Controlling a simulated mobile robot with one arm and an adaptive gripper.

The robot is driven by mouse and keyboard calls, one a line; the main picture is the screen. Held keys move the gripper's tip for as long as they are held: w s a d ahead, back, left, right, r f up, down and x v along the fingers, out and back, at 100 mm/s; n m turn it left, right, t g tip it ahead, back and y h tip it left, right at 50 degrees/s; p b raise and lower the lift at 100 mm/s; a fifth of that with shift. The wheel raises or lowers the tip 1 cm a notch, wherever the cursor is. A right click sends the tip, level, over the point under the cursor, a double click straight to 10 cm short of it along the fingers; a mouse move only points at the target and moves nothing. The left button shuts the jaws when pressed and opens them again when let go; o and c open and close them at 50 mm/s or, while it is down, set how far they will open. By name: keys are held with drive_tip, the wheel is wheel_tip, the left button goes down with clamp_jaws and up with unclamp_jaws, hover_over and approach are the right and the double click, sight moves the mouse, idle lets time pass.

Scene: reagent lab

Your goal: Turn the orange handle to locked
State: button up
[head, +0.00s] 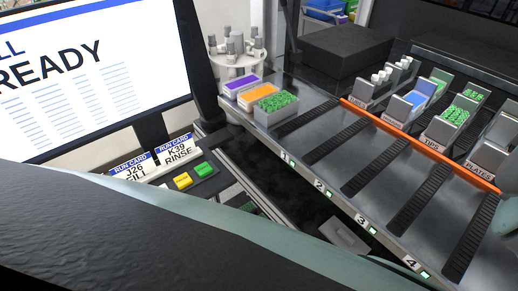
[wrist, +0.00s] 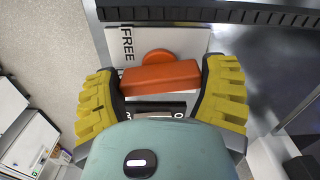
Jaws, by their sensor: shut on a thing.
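The orange handle (wrist: 160,77) shows in the wrist view as a bar lying across the picture, with a round orange hub just above it. My gripper (wrist: 162,95) has its yellow ridged fingers at the two ends of the bar and is shut on it. A white plate (wrist: 185,38) behind the handle bears the word FREE (wrist: 127,43) at upper left. A dark label (wrist: 160,106) below the bar is mostly hidden by my gripper; only part of its lettering shows. The handle and gripper do not show in the head view.
In the head view, a bench with dark numbered lanes (head: 374,173) and an orange rail (head: 420,143) holds several racks. A screen (head: 90,70) reads READY, with run cards (head: 176,151) and lit buttons (head: 182,181) below. My arm covers the lower left.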

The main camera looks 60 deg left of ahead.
drive_tip(key=shift+w+m+b, duration=0.1)
drive_tip(key=shift+m+b, duration=0.3)
drive_tip(key=shift+m, duration=0.4)
drive_tip(key=o, duration=1.1)
drive_tip(key=shift+c, duration=0.2)
drive_tip(key=shift+r, duration=0.1)
wheel_tip(320, 180, up, 12)
